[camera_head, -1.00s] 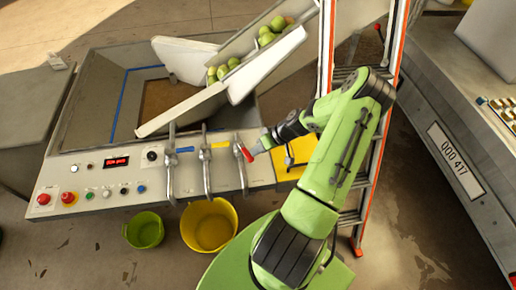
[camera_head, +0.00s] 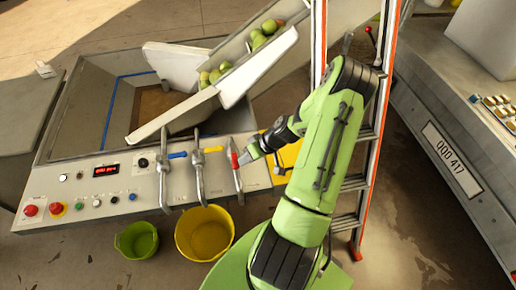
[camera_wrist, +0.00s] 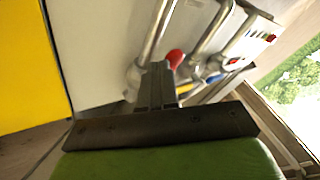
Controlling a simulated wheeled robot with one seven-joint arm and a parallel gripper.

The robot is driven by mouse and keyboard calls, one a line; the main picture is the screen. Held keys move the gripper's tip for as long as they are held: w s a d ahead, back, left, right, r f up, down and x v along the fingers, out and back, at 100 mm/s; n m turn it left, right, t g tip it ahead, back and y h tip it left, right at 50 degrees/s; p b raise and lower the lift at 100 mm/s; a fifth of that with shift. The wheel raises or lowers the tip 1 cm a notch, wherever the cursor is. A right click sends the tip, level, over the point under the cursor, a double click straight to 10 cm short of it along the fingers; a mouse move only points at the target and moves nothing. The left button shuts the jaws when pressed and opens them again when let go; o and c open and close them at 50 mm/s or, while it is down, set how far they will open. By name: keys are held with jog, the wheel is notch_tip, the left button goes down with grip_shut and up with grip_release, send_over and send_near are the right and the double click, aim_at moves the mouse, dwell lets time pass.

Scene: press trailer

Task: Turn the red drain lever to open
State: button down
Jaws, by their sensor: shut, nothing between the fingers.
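The red drain lever (camera_head: 234,158) is on the rightmost metal tap of the press's front panel. Its handle points down, nearly in line with its pipe. My gripper (camera_head: 250,153) is shut and empty just right of the handle, its tips close to it. In the wrist view the shut fingers (camera_wrist: 157,72) point at the tap, and the red handle (camera_wrist: 175,59) shows just beyond them, partly hidden. I cannot tell whether they touch.
The blue lever (camera_head: 177,155) and yellow lever (camera_head: 213,149) lie crosswise on the taps to the left. A green bucket (camera_head: 137,240) and yellow bucket (camera_head: 204,234) stand below. An orange ladder (camera_head: 376,130) stands close right of my arm.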

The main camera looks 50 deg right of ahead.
jog(key=p+v, duration=0.1)
jog(key=v, duration=1.4)
jog(key=shift+d+r, duration=0.15)
jog(key=shift+d, duration=0.1)
jog(key=w+a+r+n+g+h, duration=0.2)
jog(key=w+a+r+g+h, duration=0.1)
jog(key=a+r, duration=0.95)
jog(key=s+a+r+t, duration=0.1)
jog(key=s+a+r, duration=0.2)
jog(key=s+a, duration=0.2)
jog(key=s+a+r+t+h, duration=0.1)
jog(key=s+a+r, duration=0.2)
jog(key=s+a, duration=0.2)
jog(key=a, duration=0.3)
jog(key=shift+s+r+m+t+h, duration=0.3)
jog(key=shift+s+r+m+t, duration=0.05)
jog(key=shift+r+m+t, duration=0.05)
jog(key=shift+a, duration=0.1)
